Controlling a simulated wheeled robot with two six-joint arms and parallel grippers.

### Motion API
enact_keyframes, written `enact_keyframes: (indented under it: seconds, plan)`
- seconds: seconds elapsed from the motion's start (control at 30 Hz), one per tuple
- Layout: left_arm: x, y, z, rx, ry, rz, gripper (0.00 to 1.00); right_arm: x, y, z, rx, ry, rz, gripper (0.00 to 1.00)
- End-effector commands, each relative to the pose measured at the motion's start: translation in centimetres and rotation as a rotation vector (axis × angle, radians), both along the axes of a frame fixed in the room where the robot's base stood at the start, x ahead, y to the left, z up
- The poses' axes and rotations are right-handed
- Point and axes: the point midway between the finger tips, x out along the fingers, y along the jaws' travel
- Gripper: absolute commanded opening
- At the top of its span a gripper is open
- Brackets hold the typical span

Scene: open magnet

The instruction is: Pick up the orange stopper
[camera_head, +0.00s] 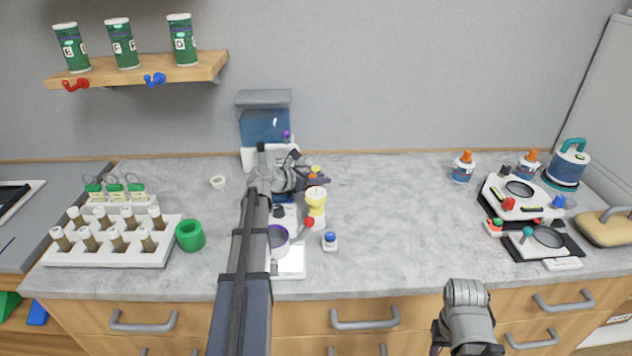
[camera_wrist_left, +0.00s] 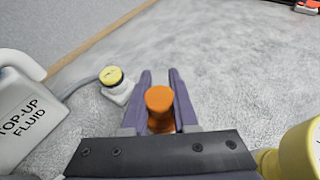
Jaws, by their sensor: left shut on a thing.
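The orange stopper (camera_wrist_left: 159,105) is held between the two purple-grey fingers of my left gripper (camera_wrist_left: 160,98) in the left wrist view. The fingers are shut on its sides and its round top shows. In the head view my left gripper (camera_head: 322,181) is at the back middle of the counter, where a bit of the orange stopper (camera_head: 313,175) shows by the fingers. The stopper's lower part is hidden, so I cannot tell whether it touches anything below. My right gripper's fingers are not in view; only a grey part of my right arm shows at the bottom.
A yellow-topped bottle (camera_head: 316,203) stands close in front of my left gripper. A small yellow-capped white item (camera_wrist_left: 115,81) and a top-up fluid container (camera_wrist_left: 22,125) are to its left. A blue-tank machine (camera_head: 264,125) is behind.

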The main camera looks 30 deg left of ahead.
Motion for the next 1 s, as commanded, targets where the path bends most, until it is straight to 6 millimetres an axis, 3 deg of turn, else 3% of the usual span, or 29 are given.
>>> enact_keyframes:
  seconds: [0.27,0.8,1.0]
  plan:
    - [0.0,0.0,1.5,0.0,0.0,0.0,0.0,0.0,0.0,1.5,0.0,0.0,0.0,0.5]
    - [0.0,0.0,9.1,0.0,0.0,0.0,0.0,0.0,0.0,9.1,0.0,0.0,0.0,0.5]
    - [0.0,0.0,10.1,0.0,0.0,0.0,0.0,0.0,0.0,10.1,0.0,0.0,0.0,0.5]
